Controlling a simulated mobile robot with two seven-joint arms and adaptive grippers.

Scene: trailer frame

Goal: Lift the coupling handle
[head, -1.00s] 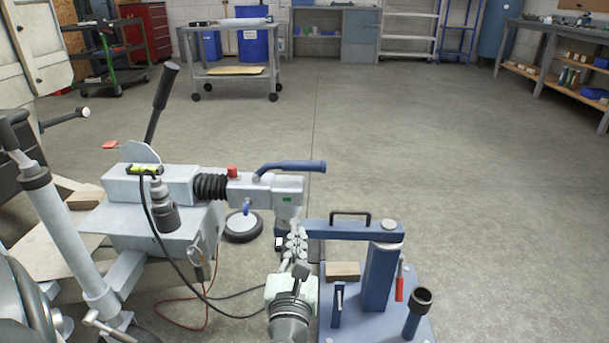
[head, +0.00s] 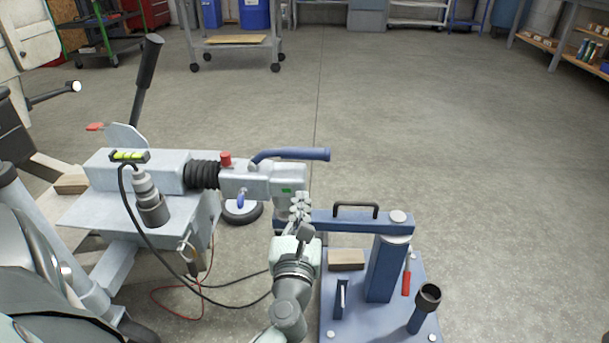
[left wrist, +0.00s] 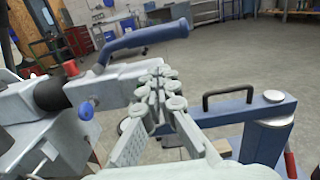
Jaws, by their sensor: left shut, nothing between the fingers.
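The coupling handle (head: 298,154) is a blue bar on top of the light grey coupling head (head: 258,180), lying nearly level and pointing right. It also shows in the left wrist view (left wrist: 145,38), beyond and above the fingers. My left gripper (head: 300,199) is shut and empty, just below and in front of the coupling head's right end. In the left wrist view my left gripper (left wrist: 160,78) has its fingertips together, apart from the handle. My right gripper is not in view.
A blue stand (head: 385,268) with a horizontal arm and black grab handle (head: 355,206) stands right of my left gripper. A red knob (head: 226,159) and black bellows (head: 201,174) sit left of the handle. A black cable hangs at the left.

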